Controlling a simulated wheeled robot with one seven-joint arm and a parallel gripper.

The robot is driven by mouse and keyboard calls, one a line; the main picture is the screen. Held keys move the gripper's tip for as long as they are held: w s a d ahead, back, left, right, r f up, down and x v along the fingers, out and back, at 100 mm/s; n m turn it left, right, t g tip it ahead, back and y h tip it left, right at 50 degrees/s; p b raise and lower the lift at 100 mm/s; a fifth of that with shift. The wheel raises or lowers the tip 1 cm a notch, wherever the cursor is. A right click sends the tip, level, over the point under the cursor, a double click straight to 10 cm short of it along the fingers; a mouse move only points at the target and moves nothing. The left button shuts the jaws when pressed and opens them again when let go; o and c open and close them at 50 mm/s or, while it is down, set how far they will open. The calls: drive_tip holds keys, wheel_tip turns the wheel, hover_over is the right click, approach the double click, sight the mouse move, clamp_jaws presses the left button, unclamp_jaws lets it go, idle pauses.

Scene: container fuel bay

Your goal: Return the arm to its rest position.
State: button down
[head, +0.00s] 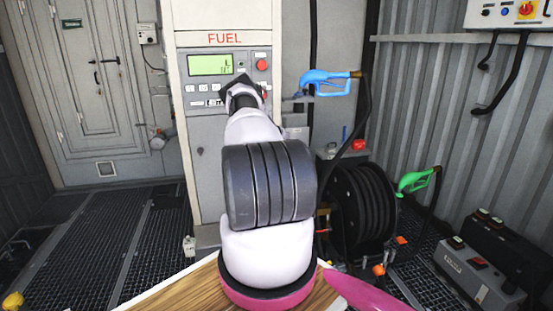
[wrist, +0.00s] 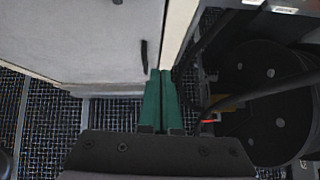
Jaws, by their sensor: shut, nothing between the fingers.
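My gripper (wrist: 161,75) shows in the wrist view with its two green fingers side by side, shut and empty. It hangs in front of the lower part of the pale fuel pump cabinet (wrist: 90,40), beside the cabinet's right edge. In the head view my arm reaches forward from the bottom middle toward the fuel pump (head: 224,40). The arm's far end covers part of the pump's front below its green display. My gripper's fingers are hidden in the head view.
A blue nozzle (head: 325,82) hangs right of the pump. A black hose reel (head: 362,205) and a green nozzle (head: 415,181) stand to the right. Grey boxes (head: 478,275) sit at the lower right. The grated floor (head: 75,250) on the left is mostly clear.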

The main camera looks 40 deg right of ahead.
drive_tip(key=shift+v, duration=0.9)
drive_tip(key=w+a+r+m+h, duration=0.1)
drive_tip(key=a+r+m, duration=0.35)
drive_tip(key=r, duration=0.55)
drive_tip(key=w+a+r+m+h, duration=0.1)
drive_tip(key=a+r+m, duration=0.3)
drive_tip(key=r, duration=0.6)
drive_tip(key=w+a+r+m, duration=0.1)
drive_tip(key=a+r+m, duration=0.1)
drive_tip(key=r+m, duration=0.6)
drive_tip(key=s+a+r+m, duration=0.4)
drive_tip(key=a+r, duration=0.8)
drive_tip(key=s+a+r+m+y, duration=0.2)
drive_tip(key=s+a+r+m, duration=0.15)
drive_tip(key=s+a, duration=0.55)
drive_tip(key=s+a+r+m+y, duration=0.25)
drive_tip(key=s+a+r, duration=0.2)
drive_tip(key=a, duration=0.75)
drive_tip(key=s+a+m+y, duration=0.5)
drive_tip(key=s+a+m, duration=0.1)
drive_tip(key=s+a, duration=1.3)
drive_tip(key=shift+s+a+f, duration=0.35)
drive_tip(key=shift+s+a, duration=0.05)
drive_tip(key=shift+s, duration=0.4)
